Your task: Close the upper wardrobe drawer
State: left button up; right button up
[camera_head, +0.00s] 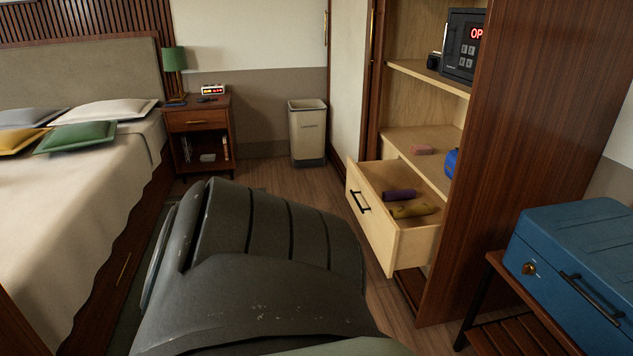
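The upper wardrobe drawer (378,233) is pulled out of the wardrobe (530,120) at centre right. It is light wood with a dark bar handle (359,202) on its front. A purple rolled item (399,195) and a yellow rolled item (413,211) lie inside it. A large dark grey part of my own body fills the lower middle of the view, left of the drawer and apart from it in the picture. Neither of my grippers shows.
A blue case (580,245) sits on a wooden rack (515,300) at lower right. A bin (308,135) and a nightstand (197,125) stand at the back. A bed (80,200) fills the left. An open safe (462,48) sits on the shelf.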

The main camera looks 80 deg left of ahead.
aim_at(406, 243)
jog(key=u, duration=1.8)
jog(key=i+l+u, duration=0.5)
jog(key=u, duration=0.15)
jog(key=l, duration=0.1)
